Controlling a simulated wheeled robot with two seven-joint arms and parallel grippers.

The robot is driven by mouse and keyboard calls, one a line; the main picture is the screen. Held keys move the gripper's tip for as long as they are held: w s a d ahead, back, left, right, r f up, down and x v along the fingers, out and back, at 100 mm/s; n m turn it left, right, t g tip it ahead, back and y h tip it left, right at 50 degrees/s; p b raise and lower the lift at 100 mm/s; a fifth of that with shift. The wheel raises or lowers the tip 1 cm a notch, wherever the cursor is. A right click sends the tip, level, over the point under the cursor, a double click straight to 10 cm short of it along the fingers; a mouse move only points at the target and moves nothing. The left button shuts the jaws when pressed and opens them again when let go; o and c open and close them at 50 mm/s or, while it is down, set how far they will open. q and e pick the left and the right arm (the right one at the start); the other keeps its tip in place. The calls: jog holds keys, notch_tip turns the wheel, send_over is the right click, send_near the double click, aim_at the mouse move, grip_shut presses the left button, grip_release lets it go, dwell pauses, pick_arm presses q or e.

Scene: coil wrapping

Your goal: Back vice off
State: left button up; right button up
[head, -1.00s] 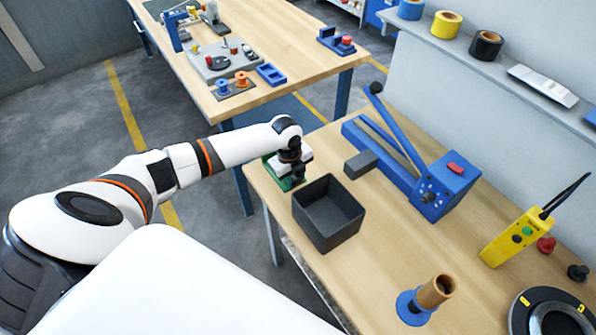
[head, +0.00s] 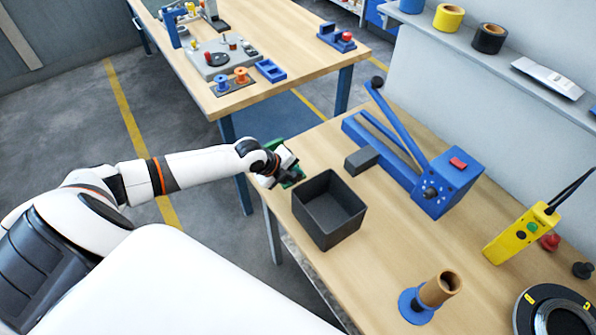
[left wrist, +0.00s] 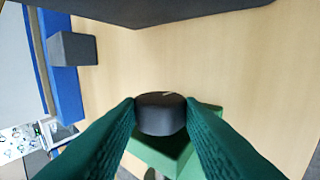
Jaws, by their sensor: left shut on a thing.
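The green vice (head: 293,179) is at the near left corner of the bench, partly hidden behind my left gripper (head: 281,168) in the head view. In the left wrist view, the teal fingers of my left gripper (left wrist: 160,106) are shut on a round black knob (left wrist: 160,117), one finger on each side. The green body of the vice (left wrist: 166,153) shows just beyond and below the knob. How far the vice's jaws stand apart cannot be told. My right gripper is not in view.
An open dark grey bin (head: 328,211) stands close to the vice. A grey block (head: 362,161) and a blue lever tool (head: 440,186) lie behind it. A brown tube on a blue base (head: 437,290) stands nearer.

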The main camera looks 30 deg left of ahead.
pick_arm(q)
jog(key=o, duration=0.6)
jog(key=shift+a, duration=0.1)
jog(key=shift+w+r+g+p, duration=0.3)
jog(key=shift+r+g+p, duration=0.2)
jog(key=shift+p, duration=0.25)
jog(key=shift+w+d+g+y+p, duration=0.1)
jog(key=shift+d+g+y+p, duration=0.15)
jog(key=shift+g+y, duration=0.2)
jog(key=shift+f+g+y, duration=0.25)
jog(key=shift+g, duration=0.4)
jog(key=shift+f, duration=0.1)
